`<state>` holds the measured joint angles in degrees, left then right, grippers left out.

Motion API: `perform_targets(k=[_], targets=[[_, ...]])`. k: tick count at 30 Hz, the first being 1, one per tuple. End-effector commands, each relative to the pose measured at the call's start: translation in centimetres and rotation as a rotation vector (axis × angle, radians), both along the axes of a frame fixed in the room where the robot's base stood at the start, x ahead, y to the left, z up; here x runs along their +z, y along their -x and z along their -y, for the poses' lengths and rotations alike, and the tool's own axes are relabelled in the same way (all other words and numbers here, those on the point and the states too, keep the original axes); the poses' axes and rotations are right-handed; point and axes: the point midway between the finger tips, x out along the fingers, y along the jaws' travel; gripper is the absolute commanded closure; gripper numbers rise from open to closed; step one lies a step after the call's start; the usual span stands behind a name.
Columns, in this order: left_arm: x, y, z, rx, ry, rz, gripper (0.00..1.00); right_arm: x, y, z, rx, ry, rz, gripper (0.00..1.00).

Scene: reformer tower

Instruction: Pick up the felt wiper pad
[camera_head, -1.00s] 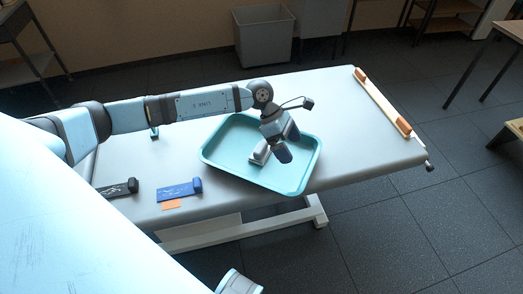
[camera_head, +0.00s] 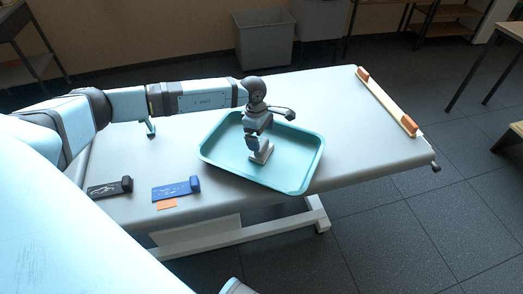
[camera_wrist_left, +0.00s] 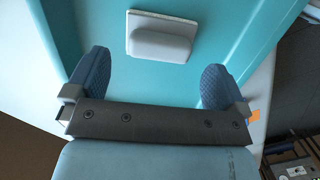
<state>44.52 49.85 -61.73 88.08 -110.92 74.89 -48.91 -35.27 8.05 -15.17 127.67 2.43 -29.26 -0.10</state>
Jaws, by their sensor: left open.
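The felt wiper pad, a pale grey block with a raised grip on a flat base (camera_wrist_left: 162,37), lies in the turquoise tray (camera_wrist_left: 270,20). In the head view the pad (camera_head: 263,153) is near the tray's middle, partly covered by my gripper. My left gripper (camera_head: 254,148) points down over the tray (camera_head: 300,172), close to the pad. In the left wrist view its two dark blue fingers (camera_wrist_left: 155,68) are spread wide with nothing between them. The pad shows beyond the fingertips, apart from them. My right gripper is not in view.
The tray stands on a padded grey bench (camera_head: 350,120). A black-handled item (camera_head: 110,188), a blue one (camera_head: 176,190) and an orange tag (camera_head: 166,203) lie at its near left. A wooden bar (camera_head: 388,102) lies across the right end. A grey bin (camera_head: 263,40) stands behind.

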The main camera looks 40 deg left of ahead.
Motion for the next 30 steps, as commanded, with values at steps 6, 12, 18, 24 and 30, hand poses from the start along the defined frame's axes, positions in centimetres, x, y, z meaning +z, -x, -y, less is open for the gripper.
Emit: perform_targets(k=[6,12,18,24,30], targets=[[-3.0,0.2,0.0,0.002,0.000,-0.002,0.00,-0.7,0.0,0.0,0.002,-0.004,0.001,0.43],[-5.0,0.1,0.3,0.002,0.001,-0.001,0.00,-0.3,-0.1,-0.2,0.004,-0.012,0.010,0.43],[-5.0,0.1,0.3,0.002,0.001,0.000,0.02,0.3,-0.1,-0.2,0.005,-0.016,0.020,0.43],[-4.9,0.1,0.3,0.002,0.001,0.000,0.34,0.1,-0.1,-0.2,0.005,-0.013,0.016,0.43],[-4.9,0.1,0.3,0.002,0.001,0.000,0.34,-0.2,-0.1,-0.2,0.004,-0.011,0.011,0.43]])
